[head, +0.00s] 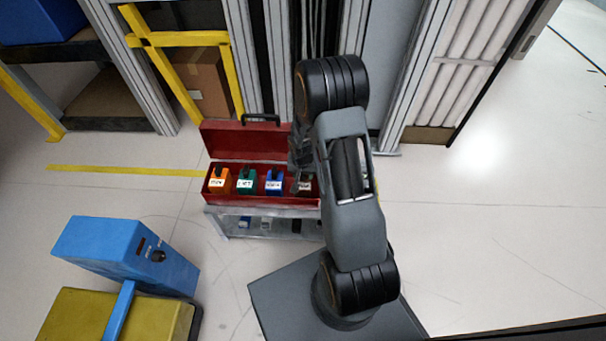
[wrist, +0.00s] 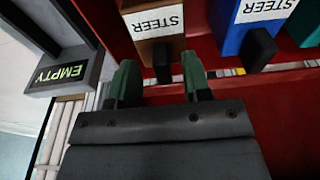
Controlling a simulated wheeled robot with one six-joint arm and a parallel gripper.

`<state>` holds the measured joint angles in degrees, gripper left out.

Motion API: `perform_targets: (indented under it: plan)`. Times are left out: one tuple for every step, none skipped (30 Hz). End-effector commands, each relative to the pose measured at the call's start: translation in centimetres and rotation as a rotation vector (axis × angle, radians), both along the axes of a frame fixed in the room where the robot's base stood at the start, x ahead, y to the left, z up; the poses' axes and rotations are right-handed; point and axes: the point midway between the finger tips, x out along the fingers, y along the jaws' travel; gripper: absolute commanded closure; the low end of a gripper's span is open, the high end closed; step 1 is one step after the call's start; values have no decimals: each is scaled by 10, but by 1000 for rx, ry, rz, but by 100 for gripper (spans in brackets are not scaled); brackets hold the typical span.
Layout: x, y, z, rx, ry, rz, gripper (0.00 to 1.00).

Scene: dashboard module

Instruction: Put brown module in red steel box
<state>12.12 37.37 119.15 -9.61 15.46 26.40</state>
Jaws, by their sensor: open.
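The red steel box (head: 222,189) is open, its lid tilted back, on a grey cart. The brown module (wrist: 152,42) has a white STEER label and a black knob. It stands in the box beside the blue module (wrist: 233,30). In the head view it is the rightmost module (head: 304,186), partly hidden by my arm. My gripper (wrist: 161,75) is open, its two green fingers spread with the knob between them in the wrist view. I cannot tell whether they touch it. In the head view my gripper is mostly hidden by my arm.
Orange (head: 219,181), green (head: 246,181) and blue modules stand left of the brown one. A dark grey block labelled EMPTY (wrist: 68,73) is at the left in the wrist view. A blue machine (head: 120,250) stands at lower left. Floor to the right is clear.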

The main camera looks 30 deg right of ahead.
Motion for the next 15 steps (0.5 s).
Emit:
perform_targets:
  plan:
    - [-1,1,16,-1,-4,1,56]
    - [-2,1,22,-1,-3,1,56]
    - [-3,2,31,-1,-3,0,56]
    - [-4,2,36,0,-2,0,56]
    - [-4,3,42,-1,-3,0,56]
    - [-5,3,50,0,-3,-1,56]
    - [-6,4,55,0,-2,-1,56]
    - [-7,4,60,0,-2,-1,56]
    - [-8,5,66,0,-2,0,56]
    - [-8,5,70,0,-2,0,56]
    - [-9,5,75,-1,-3,0,56]
    - [-10,6,79,0,-2,0,56]
    - [-10,6,83,-1,-1,1,56]
    - [-11,6,86,-1,-1,1,56]
    - [-11,6,89,-1,-2,1,56]
